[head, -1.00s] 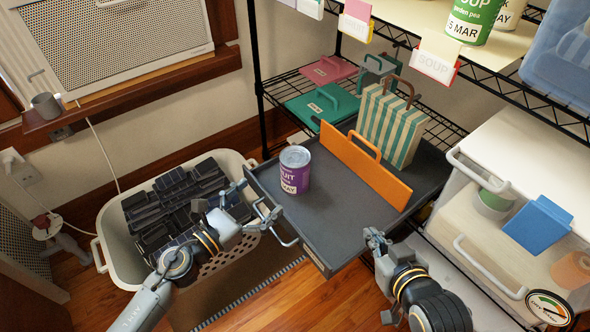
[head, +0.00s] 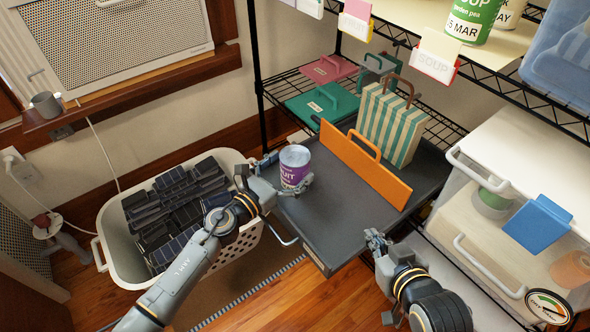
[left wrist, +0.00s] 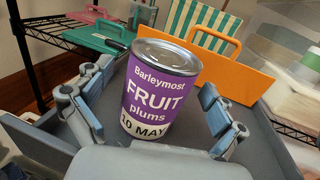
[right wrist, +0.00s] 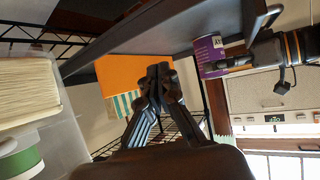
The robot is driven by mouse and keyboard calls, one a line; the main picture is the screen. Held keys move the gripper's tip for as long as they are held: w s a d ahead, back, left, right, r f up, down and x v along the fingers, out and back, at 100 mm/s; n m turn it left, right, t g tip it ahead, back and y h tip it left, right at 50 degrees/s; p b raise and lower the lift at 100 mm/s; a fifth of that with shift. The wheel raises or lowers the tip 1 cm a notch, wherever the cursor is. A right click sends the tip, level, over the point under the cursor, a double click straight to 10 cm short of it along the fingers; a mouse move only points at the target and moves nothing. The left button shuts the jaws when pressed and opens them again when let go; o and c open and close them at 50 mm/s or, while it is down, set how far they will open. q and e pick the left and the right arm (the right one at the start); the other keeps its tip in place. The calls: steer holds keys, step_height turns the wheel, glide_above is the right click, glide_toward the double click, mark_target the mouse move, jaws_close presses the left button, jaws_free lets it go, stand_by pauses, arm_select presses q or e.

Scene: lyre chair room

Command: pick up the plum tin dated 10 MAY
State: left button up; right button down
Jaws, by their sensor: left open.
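The plum tin (head: 294,168) is purple and white with a silver lid. It stands upright on the grey pull-out tray (head: 340,222), near its left edge. In the left wrist view the tin (left wrist: 158,92) reads "Barleymost FRUIT plums 10 MAY". My left gripper (head: 287,173) is open, with one finger on either side of the tin; whether they touch it I cannot tell. My right gripper (head: 376,241) is off the tray's front right, away from the tin. In the right wrist view its fingers (right wrist: 158,73) meet with nothing between them.
An orange divider (head: 365,165) stands on the tray right of the tin, with a striped bag (head: 388,125) behind it. A white basket of dark items (head: 108,225) stands at left. A white drawer unit (head: 500,160) is at right. The tray's front middle is clear.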

arm_select(q)
steer(key=shift+r, duration=0.1)
steer(key=c, duration=1.7)
